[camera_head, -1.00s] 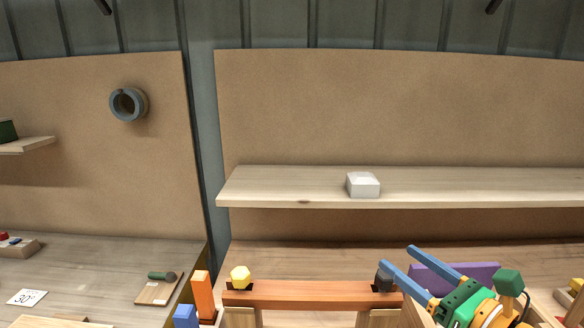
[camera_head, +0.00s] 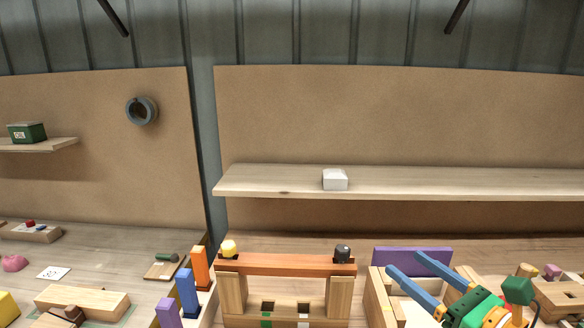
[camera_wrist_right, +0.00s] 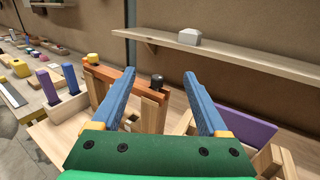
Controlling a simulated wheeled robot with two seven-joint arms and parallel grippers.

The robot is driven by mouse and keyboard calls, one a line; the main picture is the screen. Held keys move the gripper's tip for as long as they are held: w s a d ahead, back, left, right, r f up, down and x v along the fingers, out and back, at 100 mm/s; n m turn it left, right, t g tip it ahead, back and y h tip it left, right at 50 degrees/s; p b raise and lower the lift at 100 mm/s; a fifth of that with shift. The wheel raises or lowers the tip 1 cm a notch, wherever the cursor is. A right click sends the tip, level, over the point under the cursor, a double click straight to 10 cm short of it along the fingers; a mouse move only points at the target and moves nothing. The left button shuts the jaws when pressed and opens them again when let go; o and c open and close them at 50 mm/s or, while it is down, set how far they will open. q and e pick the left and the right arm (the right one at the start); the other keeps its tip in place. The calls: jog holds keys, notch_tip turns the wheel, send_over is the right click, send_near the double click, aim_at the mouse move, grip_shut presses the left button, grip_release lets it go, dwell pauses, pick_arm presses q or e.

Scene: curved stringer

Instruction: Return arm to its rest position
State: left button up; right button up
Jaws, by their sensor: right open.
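My right gripper (camera_head: 417,270) has two blue fingers and a green body. It is open and empty, at the lower right in the head view, above the bench and to the right of the orange-topped wooden frame (camera_head: 286,264). In the right wrist view its blue fingers (camera_wrist_right: 166,98) stand apart with nothing between them; the frame lies beyond, behind the left finger. My left gripper does not show in either view.
A purple block (camera_head: 411,259) stands behind the right gripper. Yellow (camera_head: 229,249) and black (camera_head: 342,253) knobs sit on the frame's top. Orange and blue blocks stand left of it. A shelf (camera_head: 430,182) with a white box (camera_head: 335,179) runs along the back wall.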

jog(key=s+d+f+m+g+h, duration=0.1)
jog(key=s+f+m+h, duration=0.15)
jog(key=f+m, duration=0.4)
jog(key=s+d+f+m+h, duration=0.1)
jog(key=f+m+h, duration=0.3)
jog(key=m, duration=0.5)
jog(key=s+d+f+m+g+h, duration=0.1)
jog(key=d+f+m+h, duration=0.15)
jog(key=f+m, duration=0.45)
jog(key=s+a+f+m+g+y, duration=0.1)
jog(key=s+a+f+m+g, duration=0.4)
jog(key=s+m, duration=0.35)
jog(key=s+a+f+m+g, duration=0.3)
jog(key=s+f+m+g, duration=0.2)
jog(key=s+f+m, duration=0.4)
jog(key=s+f+g+b, duration=0.25)
jog(key=f+b, duration=0.35)
jog(key=f, duration=1.4)
pick_arm(q)
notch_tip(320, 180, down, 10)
jog(key=b, duration=0.4)
pick_arm(e)
jog(key=s+d+f+n, duration=0.1)
jog(key=s+f, duration=1.2)
jog(key=f, duration=0.2)
jog(key=shift+d, duration=0.35)
